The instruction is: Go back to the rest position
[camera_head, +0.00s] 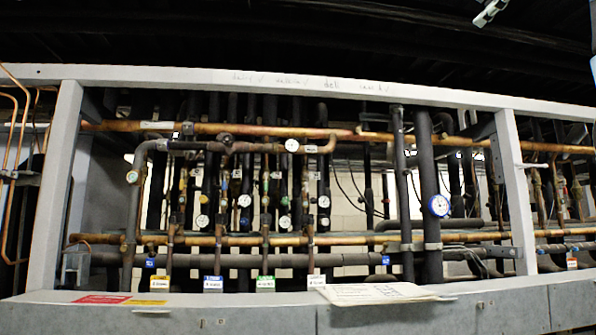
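The compressor rack (290,82) fills the camera_head view, with copper and dark pipes behind a pale frame. My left gripper is not in view. A small pale grey piece (491,12) shows at the top edge, right of centre. It may be the tip of my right gripper, but most of it is cut off and its opening cannot be judged. A bit of pale and blue arm shows at the right edge. Nothing is seen held.
Several round gauges sit on the pipes, including a blue-rimmed one (439,206). White papers (376,293) and a red and yellow label (101,299) lie on the front ledge (220,300). A pale upright post (514,190) stands at the right.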

